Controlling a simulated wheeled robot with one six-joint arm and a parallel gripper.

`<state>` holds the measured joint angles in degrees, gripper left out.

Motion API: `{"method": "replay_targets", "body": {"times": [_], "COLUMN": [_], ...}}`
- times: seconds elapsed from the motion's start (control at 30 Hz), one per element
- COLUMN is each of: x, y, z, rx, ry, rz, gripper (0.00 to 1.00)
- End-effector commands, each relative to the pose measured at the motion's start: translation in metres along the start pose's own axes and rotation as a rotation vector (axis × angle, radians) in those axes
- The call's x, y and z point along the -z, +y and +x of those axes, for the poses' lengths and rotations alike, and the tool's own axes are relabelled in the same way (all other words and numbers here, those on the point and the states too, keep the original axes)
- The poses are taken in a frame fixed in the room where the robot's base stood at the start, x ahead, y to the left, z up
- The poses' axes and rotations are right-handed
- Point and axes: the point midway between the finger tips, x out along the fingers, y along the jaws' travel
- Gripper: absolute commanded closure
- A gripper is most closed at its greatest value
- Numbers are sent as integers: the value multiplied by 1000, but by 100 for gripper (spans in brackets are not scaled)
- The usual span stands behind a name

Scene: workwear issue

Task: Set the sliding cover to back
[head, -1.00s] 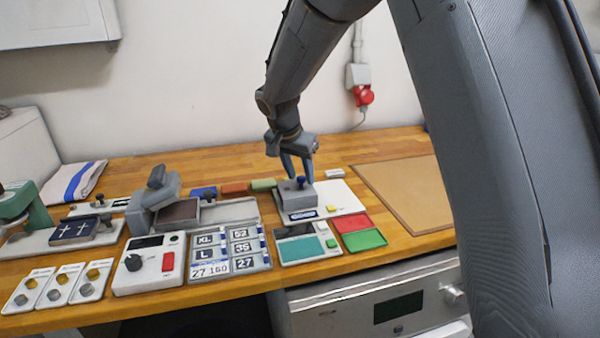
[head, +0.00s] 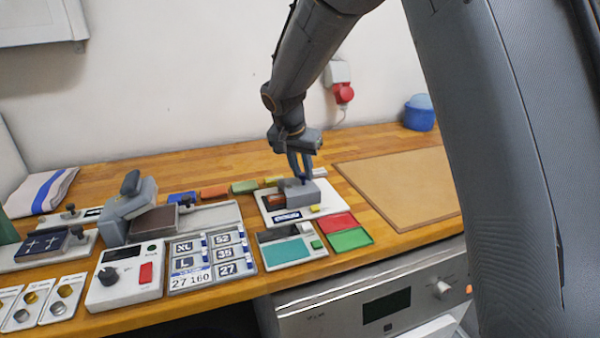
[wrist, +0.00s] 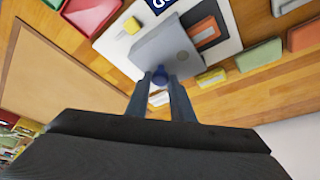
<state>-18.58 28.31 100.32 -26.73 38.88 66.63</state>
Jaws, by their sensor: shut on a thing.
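The sliding cover (head: 299,193) is a grey block with a dark blue knob, on a white board (head: 333,193). In the wrist view the cover (wrist: 160,48) shows with its blue knob (wrist: 160,72) between my fingertips. My gripper (head: 302,178) points down at the cover and is shut on the knob; it also shows in the wrist view (wrist: 160,84). Left of the cover in the head view, a grey recess with an orange-red piece (head: 273,182) lies uncovered. That piece also shows beside the cover in the wrist view (wrist: 205,32).
A yellow block (head: 315,208) sits on the board close to the cover. Red (head: 338,222) and green (head: 350,239) trays lie in front. A tan mat (head: 400,187) is to the right. A stamping device (head: 130,210) and number panel (head: 205,262) stand left.

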Motion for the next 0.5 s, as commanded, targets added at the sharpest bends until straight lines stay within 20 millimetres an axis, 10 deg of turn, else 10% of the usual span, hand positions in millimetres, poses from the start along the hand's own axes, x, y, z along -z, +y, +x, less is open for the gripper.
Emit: {"method": "replay_targets", "body": {"times": [0.5], "x": [41], "y": [45], "z": [17], "rx": [0], "ry": [1], "rz": [1], "gripper": [100]}}
